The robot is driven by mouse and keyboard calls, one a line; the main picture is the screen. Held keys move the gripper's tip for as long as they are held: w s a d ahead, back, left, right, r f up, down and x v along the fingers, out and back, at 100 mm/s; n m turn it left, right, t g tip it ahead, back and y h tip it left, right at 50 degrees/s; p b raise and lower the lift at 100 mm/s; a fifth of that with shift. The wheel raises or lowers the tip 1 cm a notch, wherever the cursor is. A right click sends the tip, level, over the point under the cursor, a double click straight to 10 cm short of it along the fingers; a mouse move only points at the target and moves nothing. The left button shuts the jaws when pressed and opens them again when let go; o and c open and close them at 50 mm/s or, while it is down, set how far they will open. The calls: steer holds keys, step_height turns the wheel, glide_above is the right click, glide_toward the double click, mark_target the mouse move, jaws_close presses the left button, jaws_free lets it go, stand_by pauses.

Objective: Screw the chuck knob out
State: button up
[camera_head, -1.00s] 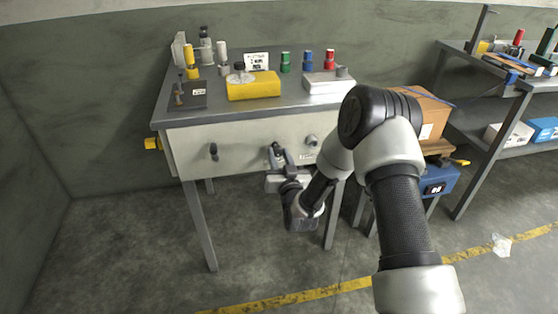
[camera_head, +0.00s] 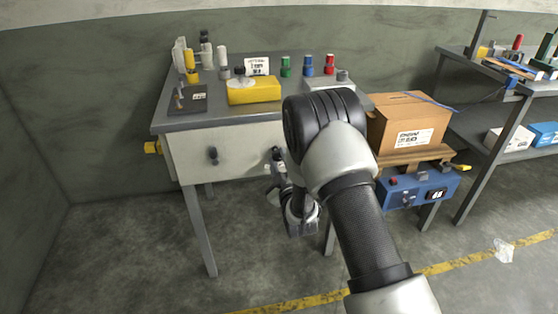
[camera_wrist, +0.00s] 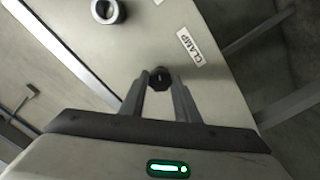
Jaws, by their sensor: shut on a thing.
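A dark knob (camera_wrist: 160,77) sticks out of the pale front panel (camera_wrist: 150,35). My gripper (camera_wrist: 160,92) is shut on it, a finger on each side. In the head view this knob (camera_head: 278,152) shows only in part behind my gripper (camera_head: 277,165). A label (camera_wrist: 189,47) reading CLAMP is beside the held knob in the wrist view. No label reading chuck can be made out. How far the knob stands out cannot be told.
Another black knob (camera_head: 213,155) is at the panel's left. The bench top (camera_head: 210,119) carries bottles and a yellow block (camera_head: 253,92). A cardboard box (camera_head: 405,125) stands right of my arm, above a blue unit (camera_head: 425,188).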

steer(key=n, duration=0.6)
steer(key=shift+w+a+r+n, duration=0.1)
steer(key=shift+r+n, duration=0.05)
steer(key=shift+n, duration=0.15)
steer(key=n, duration=0.5)
steer(key=shift+n, duration=0.4)
steer(key=o, duration=1.1)
steer(key=shift+c, duration=0.2)
steer(key=shift+s, duration=0.25)
steer(key=p+v, duration=0.2)
steer(key=v, duration=1.5)
